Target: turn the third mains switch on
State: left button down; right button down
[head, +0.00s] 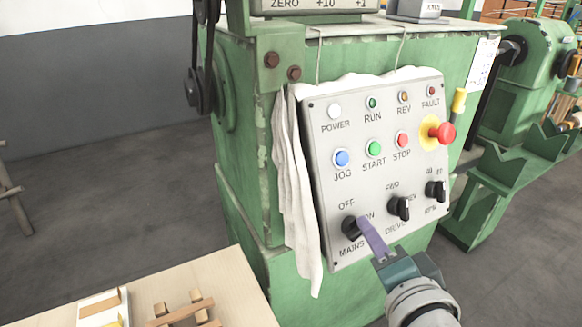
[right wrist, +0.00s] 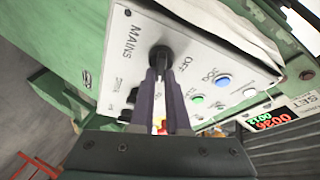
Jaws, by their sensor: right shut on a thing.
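A tilted grey control panel (head: 320,185) hangs on the front of a green machine. Its bottom row has three black rotary knobs. The left one, marked MAINS with OFF and ON, is the mains switch (head: 350,228). My right gripper (head: 364,224) reaches it from the lower right and is shut on the knob. In the right wrist view, the two dark fingers (right wrist: 161,75) close on the mains switch (right wrist: 160,55) below the OFF label. The fingers partly cover it, so I cannot tell its exact setting. My left gripper is not in view.
The DRIVE knob (head: 399,207) and RPM knob (head: 435,190) sit just right of the gripper. Above are JOG, START and STOP buttons, lamps, and a red emergency stop (head: 442,133). A white cloth (head: 295,190) hangs at the panel's left. A wooden table (head: 225,280) stands lower left.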

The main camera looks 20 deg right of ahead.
jog(key=m+g+p, duration=0.1)
jog(key=m+p, duration=0.1)
jog(key=m, duration=0.2)
jog(key=shift+g, duration=0.3)
dwell(0.5)
jog(key=c, duration=0.9)
grip_release()
